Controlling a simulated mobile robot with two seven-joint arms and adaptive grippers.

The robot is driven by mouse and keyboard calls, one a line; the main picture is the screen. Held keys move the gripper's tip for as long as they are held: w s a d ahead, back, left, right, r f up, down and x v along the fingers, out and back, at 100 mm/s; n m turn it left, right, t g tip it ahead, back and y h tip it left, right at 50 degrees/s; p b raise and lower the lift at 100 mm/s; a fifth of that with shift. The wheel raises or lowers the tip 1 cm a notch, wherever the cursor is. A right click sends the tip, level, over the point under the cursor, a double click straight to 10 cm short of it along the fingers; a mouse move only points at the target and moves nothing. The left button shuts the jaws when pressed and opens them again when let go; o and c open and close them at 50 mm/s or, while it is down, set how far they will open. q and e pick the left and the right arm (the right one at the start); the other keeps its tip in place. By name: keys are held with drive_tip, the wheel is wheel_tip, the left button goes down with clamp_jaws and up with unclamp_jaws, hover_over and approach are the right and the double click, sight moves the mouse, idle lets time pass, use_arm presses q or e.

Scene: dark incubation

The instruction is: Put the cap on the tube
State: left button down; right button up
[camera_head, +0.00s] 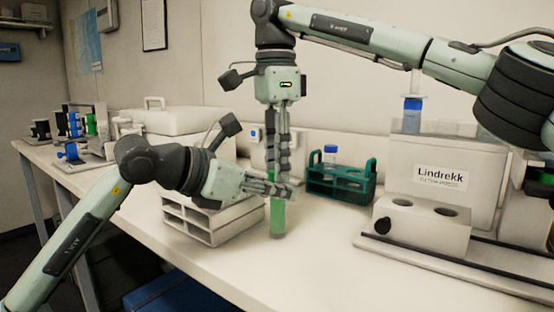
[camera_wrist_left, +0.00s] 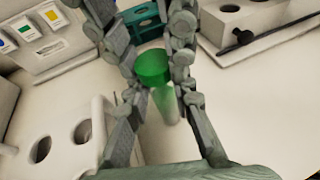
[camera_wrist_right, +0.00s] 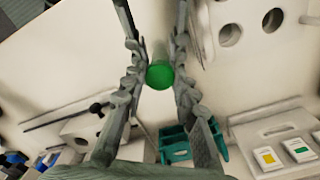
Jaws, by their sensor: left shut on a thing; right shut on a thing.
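A clear tube with green in it (camera_head: 277,218) stands upright over the table, its lower part showing below the left fingers. My left gripper (camera_head: 272,187) comes in level from the left and is shut on the tube. My right gripper (camera_head: 280,172) points down just above the left fingers and is shut on a green cap. The cap shows as a round green disc between the right fingertips in the right wrist view (camera_wrist_right: 160,75). In the left wrist view, green (camera_wrist_left: 153,67) shows above the clear tube (camera_wrist_left: 168,105). Fingers hide the tube mouth, so I cannot tell whether cap and tube touch.
A dark green rack (camera_head: 321,183) with a blue-capped tube (camera_head: 330,152) stands behind, to the right. A Lindrekk device (camera_head: 440,165) fills the right side. A white rack (camera_head: 203,228) stands to the left, close behind my left arm. The front table (camera_head: 310,270) is clear.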

use_arm(q)
drive_tip(key=shift+s+r, duration=0.15)
use_arm(e)
drive_tip(key=shift+f, duration=0.7)
drive_tip(key=shift+c, duration=0.2)
use_arm(q)
drive_tip(key=shift+d, duration=0.1)
use_arm(e)
drive_tip(key=shift+o, duration=0.3)
drive_tip(key=shift+a+r+t, duration=0.1)
drive_tip(key=shift+r+t, duration=0.2)
drive_tip(key=shift+r, duration=0.1)
drive_tip(key=shift+c, duration=0.5)
drive_tip(key=shift+r, duration=0.1)
drive_tip(key=shift+w, duration=0.1)
drive_tip(key=shift+w+r+g, duration=0.1)
drive_tip(key=shift+r+g, duration=0.05)
drive_tip(key=shift+g, duration=0.25)
drive_tip(key=shift+r, duration=0.15)
use_arm(q)
drive_tip(key=shift+f, duration=0.2)
